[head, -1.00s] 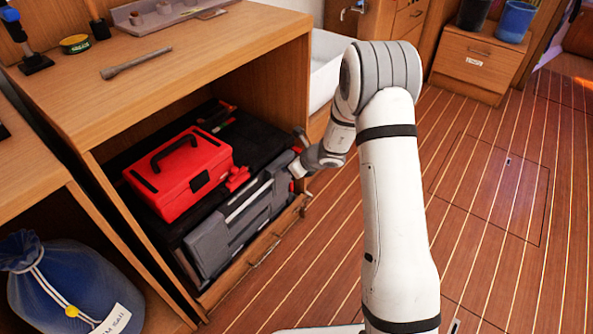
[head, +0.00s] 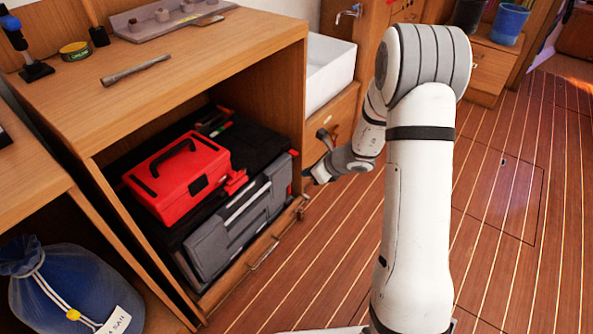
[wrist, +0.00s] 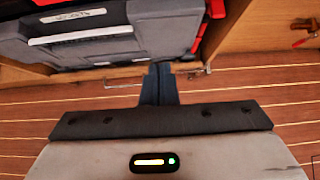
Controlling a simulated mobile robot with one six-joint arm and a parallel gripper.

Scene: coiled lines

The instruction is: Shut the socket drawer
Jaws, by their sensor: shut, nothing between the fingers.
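A wooden drawer front (head: 235,281) with a metal bar handle (head: 264,254) runs along the bottom of the left cabinet, below a grey case (head: 240,228). I take it for the socket drawer; no sockets show and I cannot tell how far it stands out. My gripper (head: 312,177) is shut and empty, to the right of the drawer's far end and apart from it in the picture. In the wrist view, my gripper's closed fingers (wrist: 160,82) point towards the cabinet's base and overlap the line of the handle (wrist: 122,85).
A red toolbox (head: 180,173) lies on a black surface inside the cabinet. A wrench-like bar (head: 135,70) lies on the worktop (head: 200,60). A white basin (head: 335,70) is behind my gripper. A blue bag (head: 75,285) is at the lower left. The plank floor (head: 310,265) before the drawer is clear.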

